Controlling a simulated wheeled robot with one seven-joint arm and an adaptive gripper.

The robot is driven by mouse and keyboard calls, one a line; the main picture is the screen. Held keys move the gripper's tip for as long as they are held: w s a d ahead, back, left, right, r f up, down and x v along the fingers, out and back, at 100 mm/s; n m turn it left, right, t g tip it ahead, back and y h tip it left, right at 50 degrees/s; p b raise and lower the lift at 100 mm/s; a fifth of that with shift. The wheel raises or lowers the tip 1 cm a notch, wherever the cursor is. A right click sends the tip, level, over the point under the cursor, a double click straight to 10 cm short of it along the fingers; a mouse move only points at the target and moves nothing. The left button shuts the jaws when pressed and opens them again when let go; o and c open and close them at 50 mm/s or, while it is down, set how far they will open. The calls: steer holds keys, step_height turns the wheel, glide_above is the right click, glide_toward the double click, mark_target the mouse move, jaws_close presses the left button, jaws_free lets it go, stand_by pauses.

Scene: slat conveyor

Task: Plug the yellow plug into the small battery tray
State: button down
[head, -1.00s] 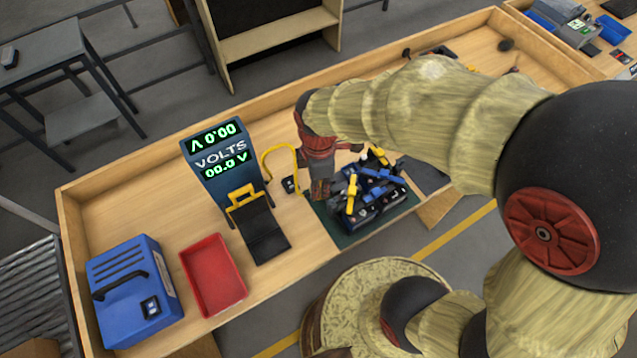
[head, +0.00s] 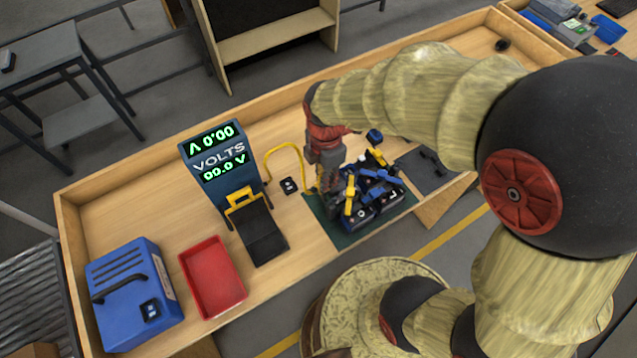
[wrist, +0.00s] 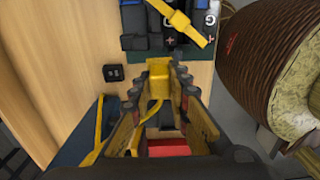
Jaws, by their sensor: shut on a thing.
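My gripper (wrist: 160,78) is shut on the yellow plug (wrist: 158,68), seen between its fingertips in the wrist view. A yellow cable (wrist: 150,112) trails back from the plug, and its loop (head: 268,160) rises beside the meter in the head view. The battery trays (wrist: 170,22), dark with blue parts and yellow straps, lie just beyond the plug in the wrist view. In the head view my gripper (head: 325,185) is at the left edge of the battery group (head: 375,208) on a green mat. The small tray's socket is not clear, and I cannot tell whether the plug touches it.
The blue voltmeter stand (head: 205,190), a red bin (head: 222,292) and a blue box (head: 135,300) stand left on the wooden bench. A small black switch box (head: 288,186) lies left of my gripper. Bare wood lies behind the batteries.

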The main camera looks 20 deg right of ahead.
steer(key=w+d, duration=0.8)
steer(key=d, duration=0.2)
steer(key=shift+d+f, duration=0.15)
steer(key=shift+f, duration=0.05)
stand_by(0.4)
steer(key=shift+f, duration=0.1)
steer(key=shift+f+b, duration=1.85)
steer(key=shift+f, duration=1.4)
steer(key=shift+f+b, duration=0.7)
steer(key=shift+f, duration=0.4)
steer(key=c, duration=1.6)
jaws_free()
steer(key=shift+w, duration=0.1)
